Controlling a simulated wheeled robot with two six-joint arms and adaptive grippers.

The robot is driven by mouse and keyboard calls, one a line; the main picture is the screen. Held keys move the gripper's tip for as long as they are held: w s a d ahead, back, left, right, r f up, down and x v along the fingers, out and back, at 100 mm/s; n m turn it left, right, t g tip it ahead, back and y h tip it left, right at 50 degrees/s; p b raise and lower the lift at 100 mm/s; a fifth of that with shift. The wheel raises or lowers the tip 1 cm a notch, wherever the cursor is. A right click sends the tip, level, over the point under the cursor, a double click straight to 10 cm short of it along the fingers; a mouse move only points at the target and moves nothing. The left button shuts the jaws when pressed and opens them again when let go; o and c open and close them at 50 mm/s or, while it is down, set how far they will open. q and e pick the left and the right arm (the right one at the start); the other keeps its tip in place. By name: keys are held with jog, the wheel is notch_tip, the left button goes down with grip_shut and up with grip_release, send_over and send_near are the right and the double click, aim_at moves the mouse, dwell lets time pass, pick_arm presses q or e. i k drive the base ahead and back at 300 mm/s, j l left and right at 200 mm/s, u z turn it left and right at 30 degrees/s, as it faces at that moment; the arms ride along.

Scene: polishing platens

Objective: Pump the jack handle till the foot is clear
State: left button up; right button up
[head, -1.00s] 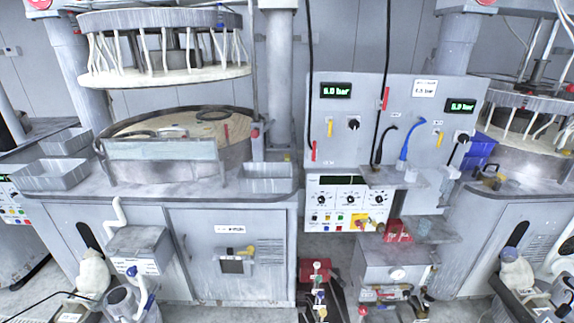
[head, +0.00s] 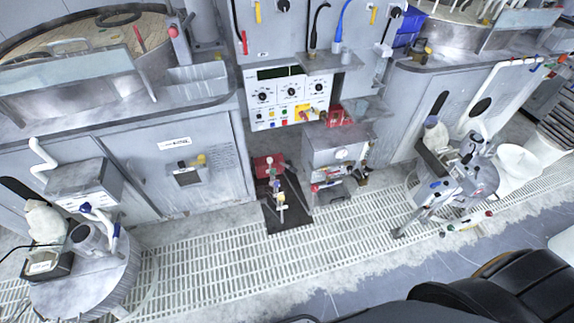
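A small red item (head: 268,165) sits on the floor at the base of the machine, in the middle of the head view. In front of it, a slim part with a red top and coloured pieces (head: 278,192) stands over a dark mat (head: 286,217). It may be the jack and its handle, but it is too small to be sure. I cannot make out the foot or any gap under it. Neither of my grippers is in view.
A white slatted grating (head: 340,228) runs across the floor. A grey box with a gauge (head: 337,158) stands right of the mat. A round drum (head: 85,285) is at lower left, and a cluttered stand (head: 462,180) is at right. Bare floor (head: 355,285) lies in front.

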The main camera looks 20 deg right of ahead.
aim_at(292, 169)
jog(key=i+j+z, duration=0.35)
jog(key=i, duration=0.3)
jog(key=i+j+z, duration=0.3)
jog(key=i+j, duration=0.15)
jog(key=i, duration=0.2)
